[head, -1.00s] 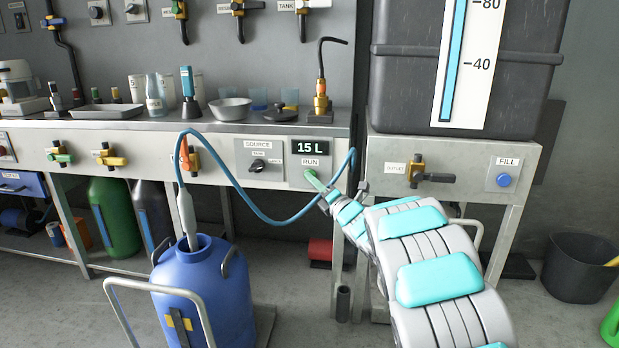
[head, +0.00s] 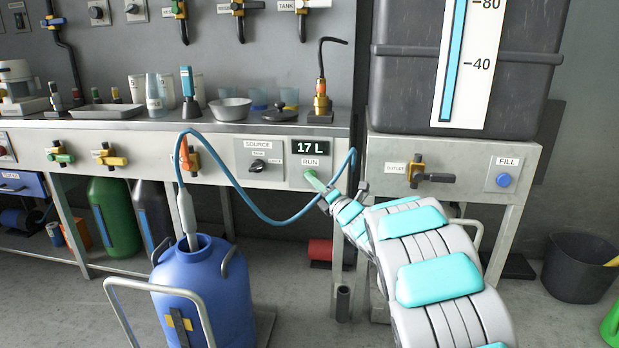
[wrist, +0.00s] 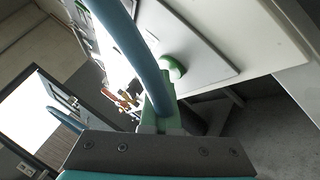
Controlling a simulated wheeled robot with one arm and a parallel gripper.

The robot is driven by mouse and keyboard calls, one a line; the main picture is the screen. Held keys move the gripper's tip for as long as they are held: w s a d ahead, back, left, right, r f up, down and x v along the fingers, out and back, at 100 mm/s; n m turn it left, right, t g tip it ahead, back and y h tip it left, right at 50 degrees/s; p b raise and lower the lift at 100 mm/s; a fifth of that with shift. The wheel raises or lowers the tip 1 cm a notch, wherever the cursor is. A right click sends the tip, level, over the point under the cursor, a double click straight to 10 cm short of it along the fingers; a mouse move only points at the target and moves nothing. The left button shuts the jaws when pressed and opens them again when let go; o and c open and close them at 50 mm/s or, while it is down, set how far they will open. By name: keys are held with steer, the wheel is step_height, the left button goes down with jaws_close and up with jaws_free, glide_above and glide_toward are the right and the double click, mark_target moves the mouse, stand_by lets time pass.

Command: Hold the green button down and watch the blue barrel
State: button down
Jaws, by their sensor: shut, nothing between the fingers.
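The green button (head: 310,173), labelled RUN, is on the bench front panel, below a display (head: 310,147) reading 17 L. My gripper (head: 318,183) is shut and empty, its tip at the button and seemingly against it. In the wrist view the green button (wrist: 173,68) shows just beyond the fingers (wrist: 160,110), behind the blue hose (wrist: 140,45). The blue barrel (head: 205,295) stands at lower left. The blue hose (head: 258,215) runs to a grey nozzle (head: 187,215) in its open neck. The liquid level inside is hidden.
A SOURCE knob (head: 258,165) is left of the button. A dark tank (head: 530,100) with a level gauge (head: 462,70) stands at right, above a blue FILL button (head: 503,180). A cart handle (head: 150,287) is by the barrel. A dark bin (head: 580,268) stands far right.

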steer(key=shift+s, duration=0.1)
stand_by(0.7)
steer(key=shift+s+a+b, duration=0.2)
steer(key=shift+s+b, duration=0.65)
steer(key=shift+b, duration=0.05)
steer(key=shift+s, duration=0.1)
steer(key=s+b, duration=0.1)
steer(key=s, duration=0.1)
steer(key=s+a+b, duration=0.1)
steer(key=s+b, duration=0.1)
steer(key=shift+s+a, duration=0.1)
steer(key=shift+s, duration=0.25)
